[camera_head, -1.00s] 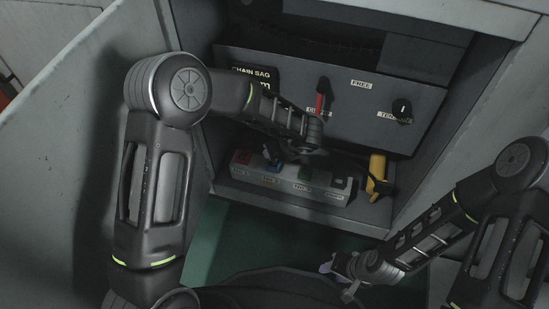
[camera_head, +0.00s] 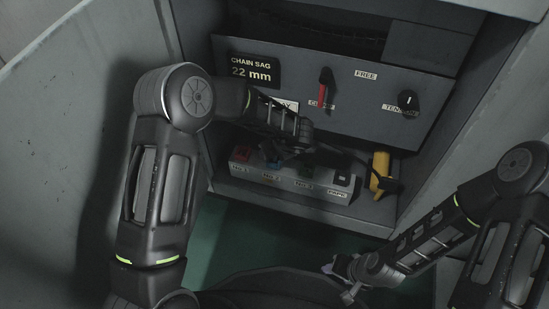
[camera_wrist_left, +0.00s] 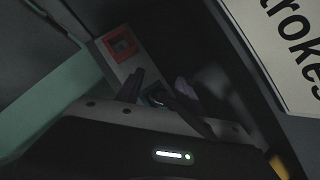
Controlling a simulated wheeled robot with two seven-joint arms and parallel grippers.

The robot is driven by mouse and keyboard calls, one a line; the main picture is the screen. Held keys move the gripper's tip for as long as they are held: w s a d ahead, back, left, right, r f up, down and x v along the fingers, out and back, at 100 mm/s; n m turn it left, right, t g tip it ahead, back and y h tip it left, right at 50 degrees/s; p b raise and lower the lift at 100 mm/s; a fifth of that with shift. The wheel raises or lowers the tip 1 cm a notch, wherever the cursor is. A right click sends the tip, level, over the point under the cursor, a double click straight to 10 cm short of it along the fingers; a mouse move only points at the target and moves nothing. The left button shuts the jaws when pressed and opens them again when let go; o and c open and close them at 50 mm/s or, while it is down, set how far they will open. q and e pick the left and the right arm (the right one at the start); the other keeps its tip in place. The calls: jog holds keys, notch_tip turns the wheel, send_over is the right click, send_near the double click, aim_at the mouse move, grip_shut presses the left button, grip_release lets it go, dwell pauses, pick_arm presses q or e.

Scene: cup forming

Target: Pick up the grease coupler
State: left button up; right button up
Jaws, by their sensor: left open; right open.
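I cannot tell for certain which piece is the grease coupler. A grey rack (camera_head: 262,179) on the shelf has labelled places, with a red piece (camera_head: 241,155) at the left and a blue piece (camera_head: 271,157) beside it. The left wrist view shows the red square piece (camera_wrist_left: 122,44). My left gripper (camera_wrist_left: 158,97) is open over the rack, its fingers either side of a dim bluish part. In the head view its arm hides part of the rack. My right gripper (camera_head: 340,279) is open, low and in front of the shelf.
A yellow tool (camera_head: 379,172) stands at the right end of the shelf. Behind the rack is a panel (camera_head: 340,100) with a red lever (camera_head: 324,88) and a black knob (camera_head: 408,101). Cabinet walls close in both sides. A green floor (camera_head: 222,240) lies below.

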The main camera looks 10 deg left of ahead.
pick_arm(q)
jog(key=shift+c, duration=0.5)
grip_shut()
dwell(0.4)
